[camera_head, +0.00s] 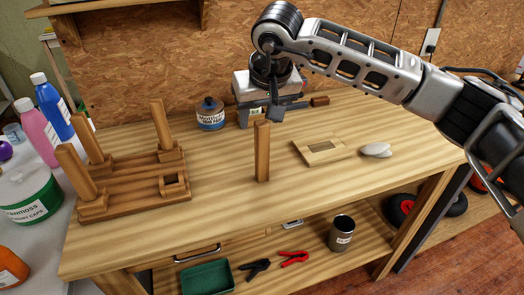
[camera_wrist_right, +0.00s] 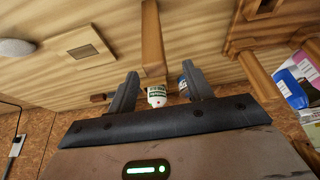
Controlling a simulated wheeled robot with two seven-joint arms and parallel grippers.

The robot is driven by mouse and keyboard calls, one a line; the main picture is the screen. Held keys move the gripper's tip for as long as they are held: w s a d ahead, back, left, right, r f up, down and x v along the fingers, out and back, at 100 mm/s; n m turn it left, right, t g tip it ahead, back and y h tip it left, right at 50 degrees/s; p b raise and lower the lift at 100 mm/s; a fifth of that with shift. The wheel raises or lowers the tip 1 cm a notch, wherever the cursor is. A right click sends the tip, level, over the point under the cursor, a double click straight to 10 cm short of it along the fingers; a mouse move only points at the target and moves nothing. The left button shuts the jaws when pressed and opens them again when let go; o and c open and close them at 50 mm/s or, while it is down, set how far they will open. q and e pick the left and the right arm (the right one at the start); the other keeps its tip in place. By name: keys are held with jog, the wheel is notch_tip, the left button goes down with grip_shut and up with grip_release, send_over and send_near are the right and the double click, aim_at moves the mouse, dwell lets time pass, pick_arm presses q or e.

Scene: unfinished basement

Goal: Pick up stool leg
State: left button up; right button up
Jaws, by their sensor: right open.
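A wooden stool leg (camera_head: 262,152) stands upright in the middle of the workbench. My right gripper (camera_head: 274,104) is behind and slightly above it in the head view, partly hidden by its own wrist. In the right wrist view the stool leg (camera_wrist_right: 152,42) appears between the lines of the two spread fingers (camera_wrist_right: 160,72), beyond their tips, and nothing is held. The upturned wooden stool base (camera_head: 130,178) lies at the left of the bench with three legs standing in it. Its front right socket (camera_head: 172,185) is empty. My left gripper is not in view.
A blue-labelled jar (camera_head: 210,114) and a grey vise (camera_head: 250,92) stand at the back. A wooden plate with a square recess (camera_head: 322,150) and a pale rounded object (camera_head: 376,150) lie right of the leg. Bottles crowd the far left. The bench front is clear.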

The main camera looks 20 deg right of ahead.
aim_at(263, 124)
jog(key=f, duration=0.2)
jog(key=f+p, duration=0.1)
jog(key=shift+w+d+f, duration=0.25)
jog(key=shift+w+f, duration=0.1)
jog(key=shift+f, duration=0.05)
jog(key=shift+w+f, duration=0.3)
jog(key=shift+f, duration=0.3)
grip_shut()
jog(key=shift+r, duration=0.2)
